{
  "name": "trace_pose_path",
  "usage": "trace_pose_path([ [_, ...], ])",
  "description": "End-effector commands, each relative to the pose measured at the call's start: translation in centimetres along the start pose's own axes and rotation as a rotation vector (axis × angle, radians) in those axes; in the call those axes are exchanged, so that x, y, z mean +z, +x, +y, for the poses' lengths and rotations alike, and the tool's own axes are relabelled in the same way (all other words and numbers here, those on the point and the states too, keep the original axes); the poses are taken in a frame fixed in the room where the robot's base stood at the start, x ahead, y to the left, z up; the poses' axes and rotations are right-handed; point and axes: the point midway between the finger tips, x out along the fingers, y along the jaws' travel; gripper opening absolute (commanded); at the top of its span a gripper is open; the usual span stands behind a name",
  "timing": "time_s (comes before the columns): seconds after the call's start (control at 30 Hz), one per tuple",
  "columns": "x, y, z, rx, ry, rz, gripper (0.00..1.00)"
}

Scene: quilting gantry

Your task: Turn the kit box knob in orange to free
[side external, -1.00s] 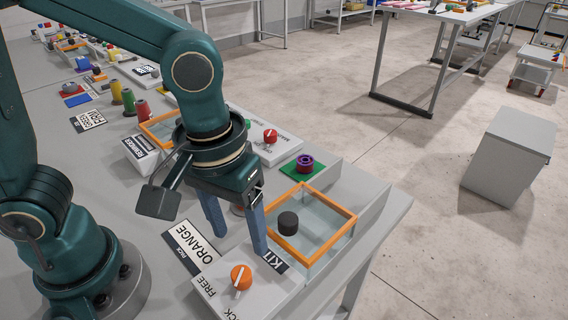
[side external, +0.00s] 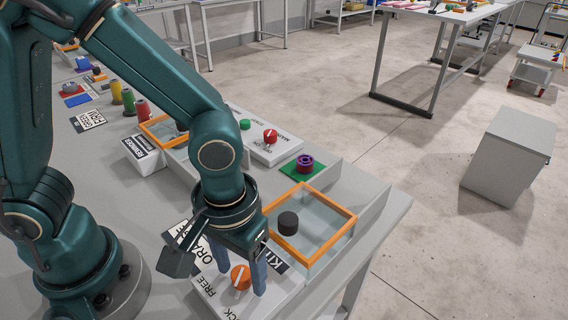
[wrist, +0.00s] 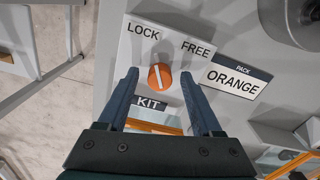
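The orange knob (side external: 240,277) with a white stripe sits on the pale kit box panel (side external: 215,292). In the wrist view the knob (wrist: 160,77) lies below the words LOCK at upper left and FREE at upper right, with the KIT label beneath it. I cannot tell for sure which word its stripe marks. My gripper (side external: 241,279) points down over the panel. It is open, with one finger on each side of the knob. In the wrist view both fingertips (wrist: 160,74) show a gap to it.
An ORANGE pack sign (wrist: 234,78) lies beside the panel. An orange-rimmed clear bin (side external: 325,213) with a dark round piece (side external: 288,224) stands behind my gripper. Another panel with a red knob (side external: 270,137) is farther back.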

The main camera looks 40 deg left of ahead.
Motion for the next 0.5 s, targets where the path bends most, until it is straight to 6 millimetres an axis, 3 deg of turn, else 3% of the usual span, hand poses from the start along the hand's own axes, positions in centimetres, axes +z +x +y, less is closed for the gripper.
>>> trace_pose_path([
  [0.03,-0.01,-0.02,0.0,0.0,0.0,0.0,0.51],
  [0.17,-0.01,-0.03,0.0,0.0,0.0,0.0,0.01],
  [0.5,-0.01,-0.05,0.0,0.0,0.029,0.0,0.0],
])
